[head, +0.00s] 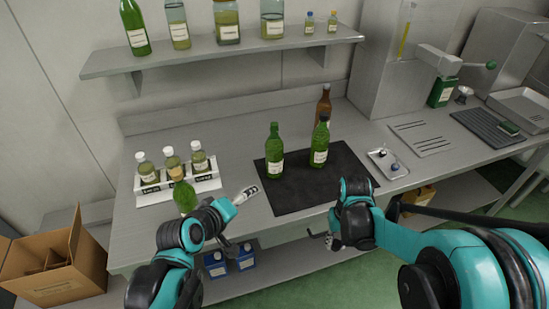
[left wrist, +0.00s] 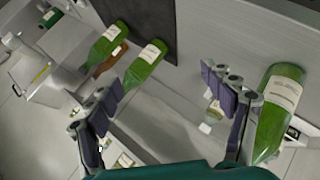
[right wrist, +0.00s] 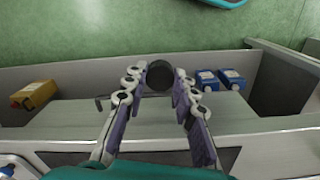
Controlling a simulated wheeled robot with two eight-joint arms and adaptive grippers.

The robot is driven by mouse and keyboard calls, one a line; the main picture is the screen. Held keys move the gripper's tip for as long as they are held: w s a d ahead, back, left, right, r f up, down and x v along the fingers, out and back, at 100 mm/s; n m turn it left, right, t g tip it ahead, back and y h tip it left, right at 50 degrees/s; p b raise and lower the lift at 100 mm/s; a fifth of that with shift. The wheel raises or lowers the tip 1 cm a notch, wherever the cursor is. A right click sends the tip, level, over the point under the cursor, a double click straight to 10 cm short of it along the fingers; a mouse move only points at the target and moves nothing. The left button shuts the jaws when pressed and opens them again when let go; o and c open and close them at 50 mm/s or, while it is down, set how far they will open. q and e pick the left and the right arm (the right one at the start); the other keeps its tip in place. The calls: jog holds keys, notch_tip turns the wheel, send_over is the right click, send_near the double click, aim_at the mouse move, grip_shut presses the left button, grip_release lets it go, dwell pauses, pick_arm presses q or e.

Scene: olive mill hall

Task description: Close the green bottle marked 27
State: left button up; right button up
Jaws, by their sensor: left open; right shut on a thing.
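Two green bottles with white labels stand upright on a dark mat: the left one (head: 274,158) and the right one (head: 319,148), whose top looks dark. A third green bottle (head: 184,196) stands beside my left arm, partly hidden by it; it also shows in the left wrist view (left wrist: 277,108). I cannot read the number 27 on any label. My right gripper (right wrist: 158,84) is shut on a dark round cap (right wrist: 160,77), in front of the bench edge. My left gripper (left wrist: 163,82) is open and empty, close to the third bottle, which lies outside its fingers.
A brown bottle (head: 324,106) stands behind the mat (head: 295,195). A white rack (head: 205,184) with several small bottles is at left. A small tray (head: 376,158) lies right of the mat. A shelf (head: 220,55) with bottles hangs above. A cardboard box (head: 50,270) stands at lower left.

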jog(key=shift+s+d+r, duration=0.15)
jog(key=shift+s, duration=0.35)
jog(key=shift+s+d+r, duration=0.1)
jog(key=shift+s+d, duration=0.05)
jog(key=shift+s, duration=0.3)
pick_arm(q)
jog(key=w+d+n+t+h+b, duration=0.1)
jog(key=w+d+n+t+h, duration=0.3)
jog(key=w+n, duration=0.7)
jog(key=n+t+y+b, duration=0.1)
jog(key=n+t+y, duration=0.2)
jog(key=n, duration=1.2)
send_near(270, 155)
jog(key=w, duration=0.1)
jog(key=shift+w+d+f, duration=0.15)
jog(key=shift+f, duration=0.05)
pick_arm(e)
jog(key=shift+n, duration=0.4)
jog(key=s, duration=0.1)
jog(key=s+d, duration=0.1)
jog(key=s, duration=0.1)
jog(key=s+r, duration=0.1)
jog(key=s, duration=0.1)
jog(key=shift+s+d, duration=0.15)
jog(key=shift+d, duration=0.1)
jog(key=shift+r, duration=0.1)
